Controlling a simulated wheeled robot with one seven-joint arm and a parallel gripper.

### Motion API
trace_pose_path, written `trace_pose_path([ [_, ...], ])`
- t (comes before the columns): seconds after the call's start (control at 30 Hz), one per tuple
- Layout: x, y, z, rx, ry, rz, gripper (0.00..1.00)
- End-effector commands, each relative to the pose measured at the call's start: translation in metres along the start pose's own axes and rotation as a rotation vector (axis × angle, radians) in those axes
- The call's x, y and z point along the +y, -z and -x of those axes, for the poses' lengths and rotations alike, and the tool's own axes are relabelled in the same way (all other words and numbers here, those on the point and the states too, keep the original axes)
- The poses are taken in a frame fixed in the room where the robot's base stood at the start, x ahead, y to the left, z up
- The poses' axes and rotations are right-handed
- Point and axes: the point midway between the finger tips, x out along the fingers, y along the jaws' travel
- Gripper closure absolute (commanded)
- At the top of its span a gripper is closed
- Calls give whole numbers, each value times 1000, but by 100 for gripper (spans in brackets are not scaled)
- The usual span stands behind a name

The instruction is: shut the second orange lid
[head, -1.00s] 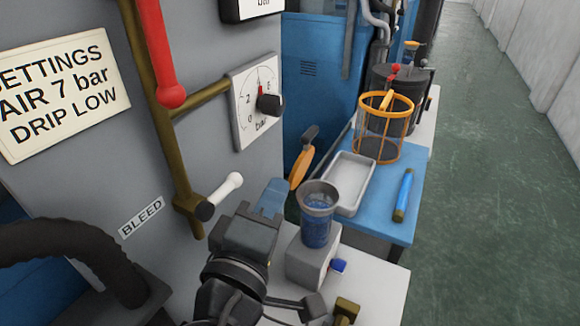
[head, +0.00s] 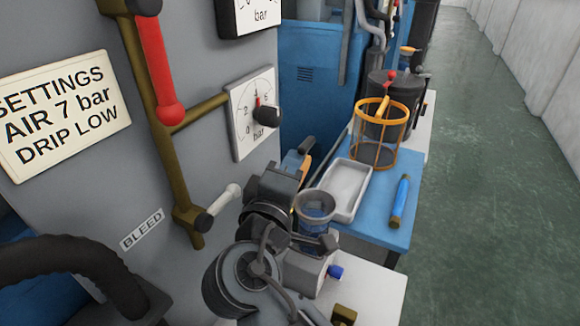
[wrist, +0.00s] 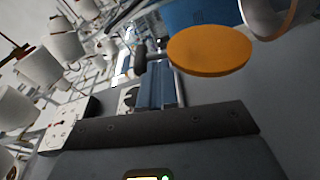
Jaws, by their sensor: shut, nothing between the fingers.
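The orange lid (head: 305,167) stands steeply raised beside the open mouth of a blue cup (head: 316,207). It is partly hidden behind my wrist in the head view. In the wrist view the round face of the orange lid (wrist: 210,51) shows large, just right of my gripper (wrist: 157,68). The cup's pale rim (wrist: 268,28) shows at the top right there. My gripper is shut and empty, its blue fingers together, with the lid close by. I cannot tell whether they touch.
A gauge panel (head: 253,115), a red-handled lever (head: 160,75) and a white-handled bleed lever (head: 221,202) are on the grey wall to the left. Beyond the cup are a white tray (head: 336,214), an orange wire basket (head: 398,118) and a blue tube (head: 400,196). The aisle at right is clear.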

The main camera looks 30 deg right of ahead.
Motion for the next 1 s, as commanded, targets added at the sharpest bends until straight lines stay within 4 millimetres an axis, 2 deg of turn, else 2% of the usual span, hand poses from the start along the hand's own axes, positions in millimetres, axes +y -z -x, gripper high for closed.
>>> trace_pose_path([
  [1.0, -3, -14, 3, 0, -29, -147, 100],
])
